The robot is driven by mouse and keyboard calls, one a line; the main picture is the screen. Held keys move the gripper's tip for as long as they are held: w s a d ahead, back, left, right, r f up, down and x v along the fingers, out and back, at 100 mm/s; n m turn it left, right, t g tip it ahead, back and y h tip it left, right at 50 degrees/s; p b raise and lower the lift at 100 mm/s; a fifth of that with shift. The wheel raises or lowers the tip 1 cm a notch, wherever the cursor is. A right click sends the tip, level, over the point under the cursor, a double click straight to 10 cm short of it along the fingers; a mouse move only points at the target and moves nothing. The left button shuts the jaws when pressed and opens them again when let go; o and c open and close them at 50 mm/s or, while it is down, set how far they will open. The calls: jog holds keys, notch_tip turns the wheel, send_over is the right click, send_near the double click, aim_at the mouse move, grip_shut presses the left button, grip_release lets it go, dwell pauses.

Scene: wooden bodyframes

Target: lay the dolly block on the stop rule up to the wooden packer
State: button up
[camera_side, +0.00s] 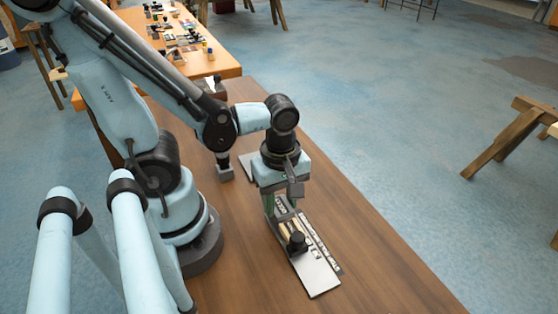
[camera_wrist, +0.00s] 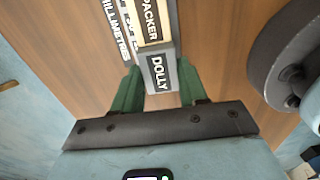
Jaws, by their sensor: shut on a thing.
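The dolly block (camera_wrist: 158,73) is grey with a black label reading DOLLY. My gripper (camera_wrist: 159,90) has its green fingers shut on the block's two sides. The wooden packer (camera_wrist: 152,24), pale with a black PACKER label, lies directly ahead of the block, their ends appearing to meet in the wrist view. I cannot tell whether the block rests on the stop rule or is slightly above it. The stop rule (camera_side: 318,278) is a long pale strip with a dark knob. In the side view my gripper (camera_side: 270,207) is over its far end, largely hiding the block.
A grey block with a dark top (camera_side: 225,172) stands left of my gripper, near a grey plate (camera_side: 246,164). A strip marked MILLIMETRES (camera_wrist: 116,30) runs beside the packer. The brown tabletop (camera_side: 385,265) is clear on the right. Another table (camera_side: 222,62) holds several small items behind.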

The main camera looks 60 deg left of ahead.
jog(key=o, duration=1.2)
jog(key=shift+o, duration=0.2)
jog(key=shift+r, duration=0.1)
notch_tip(320, 180, up, 12)
dwell(0.4)
jog(key=w+a+f+m+t, duration=0.1)
jog(key=w+m+t, duration=0.6)
jog(key=m, duration=1.1)
jog(key=shift+w+a, duration=0.55)
jog(key=shift+w, duration=0.5)
